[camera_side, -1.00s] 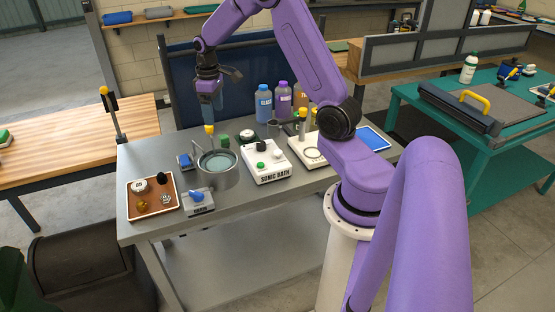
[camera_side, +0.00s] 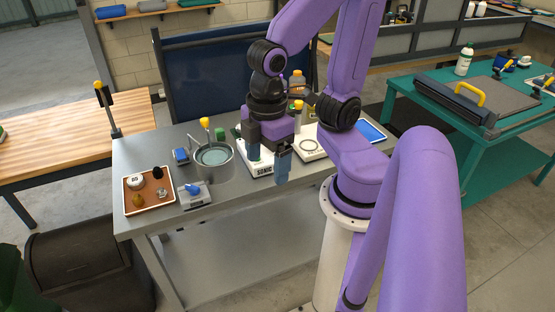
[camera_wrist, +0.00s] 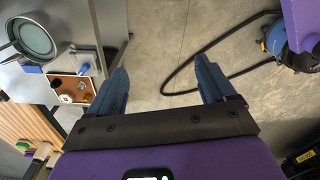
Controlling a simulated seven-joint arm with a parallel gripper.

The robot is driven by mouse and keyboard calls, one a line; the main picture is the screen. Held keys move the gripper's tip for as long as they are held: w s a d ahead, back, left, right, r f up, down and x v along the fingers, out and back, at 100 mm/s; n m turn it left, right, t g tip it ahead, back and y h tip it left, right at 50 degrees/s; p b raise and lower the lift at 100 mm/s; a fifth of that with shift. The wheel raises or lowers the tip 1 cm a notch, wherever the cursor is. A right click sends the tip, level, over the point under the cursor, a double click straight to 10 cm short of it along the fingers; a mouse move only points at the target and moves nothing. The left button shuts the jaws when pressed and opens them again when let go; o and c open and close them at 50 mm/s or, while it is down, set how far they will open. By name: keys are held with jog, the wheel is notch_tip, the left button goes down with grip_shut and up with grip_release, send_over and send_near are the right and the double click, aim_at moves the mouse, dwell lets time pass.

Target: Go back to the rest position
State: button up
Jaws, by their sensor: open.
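My gripper (camera_side: 268,162) hangs over the front part of the grey workbench (camera_side: 240,195), in front of the sonic bath. Its two blue fingers are spread, with nothing between them. A metal pot (camera_side: 214,160) with pale liquid stands on the bench, left of my gripper. A yellow-topped stick (camera_side: 205,123) stands upright at the pot; its lower end is hidden. The white sonic bath unit (camera_side: 263,167) is partly covered by my gripper.
A brown tray (camera_side: 148,205) with several small parts lies at the bench's left end, beside a small device with a blue knob (camera_side: 193,189). A white plate unit (camera_side: 310,154) and a blue-screened tablet (camera_side: 370,132) lie to the right. Bottles behind my gripper are mostly hidden.

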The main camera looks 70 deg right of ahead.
jog(key=shift+s+d+f+n, duration=0.1)
jog(key=shift+s+d+n, duration=0.05)
jog(key=shift+s, duration=0.4)
jog(key=shift+s+d+f+n, duration=0.1)
jog(key=shift+s+n, duration=0.05)
jog(key=shift+s, duration=0.35)
